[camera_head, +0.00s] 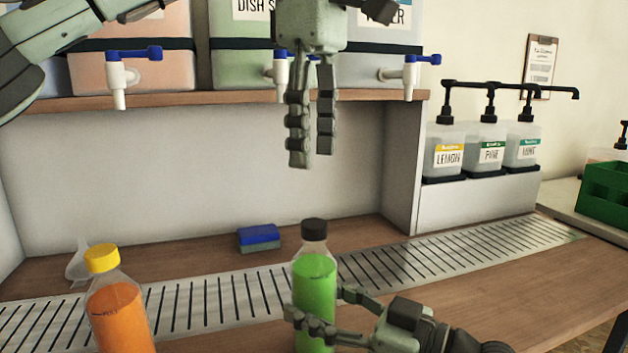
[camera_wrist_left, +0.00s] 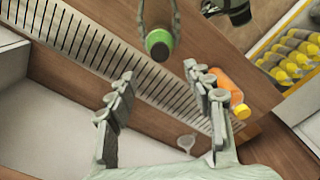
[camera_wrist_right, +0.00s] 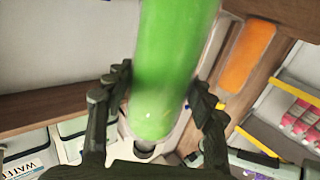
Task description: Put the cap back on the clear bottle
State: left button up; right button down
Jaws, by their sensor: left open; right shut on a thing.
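A clear bottle of green liquid (camera_head: 314,280) stands upright over the drain grate in the head view. A black cap (camera_head: 314,229) sits at the top of its neck; whether it is seated tight I cannot tell. My right gripper (camera_head: 318,308) is shut around the bottle's lower body. The bottle fills the middle of the right wrist view (camera_wrist_right: 172,65). My left gripper (camera_head: 312,158) is open and empty, pointing down above the cap with a clear gap. From the left wrist view, the black cap (camera_wrist_left: 160,49) shows beyond the fingers.
An orange bottle (camera_head: 120,318) with a yellow cap stands at the left. A blue-topped sponge (camera_head: 258,238) lies behind the grate (camera_head: 480,243). Drums with taps sit on a shelf (camera_head: 230,98) behind my left gripper. Pump bottles (camera_head: 486,150) stand at the right.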

aim_at(334, 312)
pick_arm(q)
notch_tip(334, 312, up, 2)
jog(key=shift+r, duration=0.2)
pick_arm(e)
jog(key=shift+c, duration=2.4)
grip_release()
jog(key=shift+s+d, duration=0.1)
jog(key=v, duration=0.5)
jog(key=shift+s+d+f, duration=0.1)
jog(key=shift+d+f, duration=0.05)
jog(key=shift+d, duration=0.1)
jog(key=v, duration=0.6)
